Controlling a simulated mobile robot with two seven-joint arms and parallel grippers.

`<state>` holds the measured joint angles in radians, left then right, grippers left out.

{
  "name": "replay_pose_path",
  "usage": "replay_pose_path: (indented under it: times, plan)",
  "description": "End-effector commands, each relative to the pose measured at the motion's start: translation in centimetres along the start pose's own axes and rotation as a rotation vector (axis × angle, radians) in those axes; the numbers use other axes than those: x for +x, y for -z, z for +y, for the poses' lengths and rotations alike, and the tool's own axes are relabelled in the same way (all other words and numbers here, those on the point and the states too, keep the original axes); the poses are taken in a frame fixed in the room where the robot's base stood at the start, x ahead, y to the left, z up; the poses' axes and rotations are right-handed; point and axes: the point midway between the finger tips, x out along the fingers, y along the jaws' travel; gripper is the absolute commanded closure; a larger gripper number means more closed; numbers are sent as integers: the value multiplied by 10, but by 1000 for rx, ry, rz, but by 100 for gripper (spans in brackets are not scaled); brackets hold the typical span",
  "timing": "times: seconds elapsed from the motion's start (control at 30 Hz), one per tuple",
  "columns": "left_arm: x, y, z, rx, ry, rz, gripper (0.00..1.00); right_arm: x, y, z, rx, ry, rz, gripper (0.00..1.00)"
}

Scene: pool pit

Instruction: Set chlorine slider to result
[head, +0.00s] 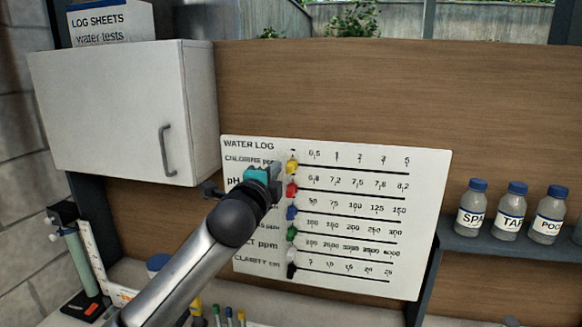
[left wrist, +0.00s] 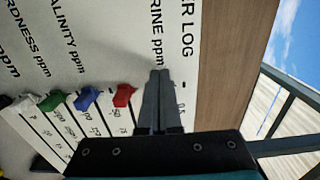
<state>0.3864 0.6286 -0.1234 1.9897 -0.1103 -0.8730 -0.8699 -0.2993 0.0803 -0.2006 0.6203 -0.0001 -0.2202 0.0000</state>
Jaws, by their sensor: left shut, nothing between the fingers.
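The white water log board (head: 425,170) hangs on the brown panel, with several labelled scale rows. The chlorine ppm row is the top one, marked 0.5, 1, 2, 3, 5. Its yellow slider (head: 292,167) sits at the left end of the track, left of the 0.5 mark. My left gripper (head: 276,167) is shut at the board, just left of the yellow slider; I cannot tell if they touch. In the left wrist view the shut fingers (left wrist: 158,95) lie over the chlorine row, and the yellow slider is hidden there. My right gripper is not in view.
Below, the red slider (head: 291,189), blue slider (head: 291,212) and green slider (head: 291,233) stand close together at their left ends, with more beneath. A white cabinet (head: 110,115) juts out upper left. Labelled bottles (head: 510,213) stand on a shelf at right.

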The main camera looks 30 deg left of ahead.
Motion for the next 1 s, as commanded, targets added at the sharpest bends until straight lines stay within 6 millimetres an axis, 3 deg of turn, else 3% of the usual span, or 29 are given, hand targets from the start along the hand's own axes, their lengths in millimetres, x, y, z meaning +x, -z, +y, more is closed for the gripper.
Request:
replay_pose_path:
  times: [1.0]
  plan:
    - [0,62,0,-2,1,1,100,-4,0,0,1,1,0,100]
